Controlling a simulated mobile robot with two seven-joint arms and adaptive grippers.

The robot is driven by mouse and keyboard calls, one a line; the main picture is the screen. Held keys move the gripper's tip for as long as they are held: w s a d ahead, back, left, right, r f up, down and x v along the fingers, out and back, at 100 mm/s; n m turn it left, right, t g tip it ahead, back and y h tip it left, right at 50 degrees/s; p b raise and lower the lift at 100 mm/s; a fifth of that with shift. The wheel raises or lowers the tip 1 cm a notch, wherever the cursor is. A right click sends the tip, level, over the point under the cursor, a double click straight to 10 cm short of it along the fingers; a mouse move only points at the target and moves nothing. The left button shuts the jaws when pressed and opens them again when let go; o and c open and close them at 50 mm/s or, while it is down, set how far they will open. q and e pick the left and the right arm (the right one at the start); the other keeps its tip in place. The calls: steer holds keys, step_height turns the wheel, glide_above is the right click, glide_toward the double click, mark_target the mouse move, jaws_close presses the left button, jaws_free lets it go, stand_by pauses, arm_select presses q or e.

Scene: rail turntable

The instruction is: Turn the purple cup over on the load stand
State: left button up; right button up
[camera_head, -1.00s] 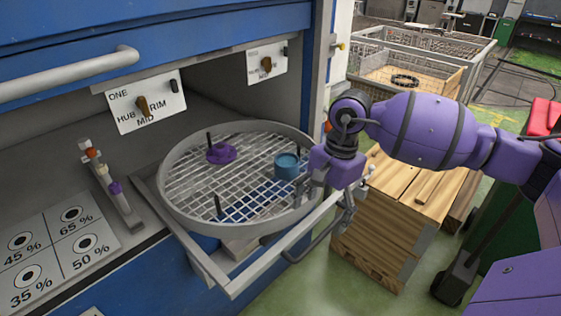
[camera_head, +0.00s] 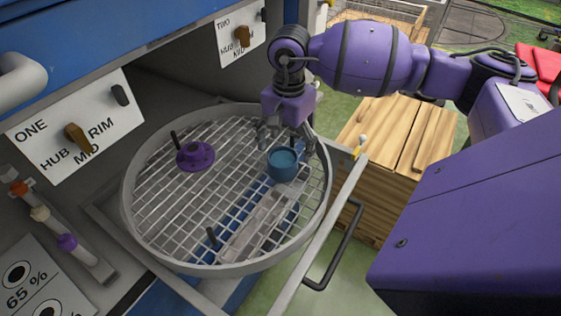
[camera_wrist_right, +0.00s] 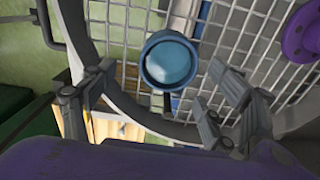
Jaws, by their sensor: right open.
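A purple round piece (camera_head: 196,155) with a flange sits on the wire-mesh turntable (camera_head: 324,192), left of centre in the head view. It also shows at the upper right edge of the right wrist view (camera_wrist_right: 302,32). Whether it is a cup, and which way up, I cannot tell. A blue cup-like piece (camera_head: 282,166) stands on the mesh at the right. Its round blue face (camera_wrist_right: 169,62) shows in the wrist view. My right gripper (camera_head: 288,143) is open and empty close to the blue piece, with its fingers spread to either side. My left gripper is out of view.
A cabinet with dial plates (camera_head: 75,128) borders the turntable at left. A rail with coloured knobs (camera_head: 62,235) is at lower left. A wooden crate (camera_head: 400,140) stands on the floor beyond the right frame bar.

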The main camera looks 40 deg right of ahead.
mark_target(284, 158)
steer(key=f, duration=0.5)
steer(key=shift+w+a+p, duration=0.3)
steer(key=shift+p, duration=0.1)
steer(key=c, duration=1.3)
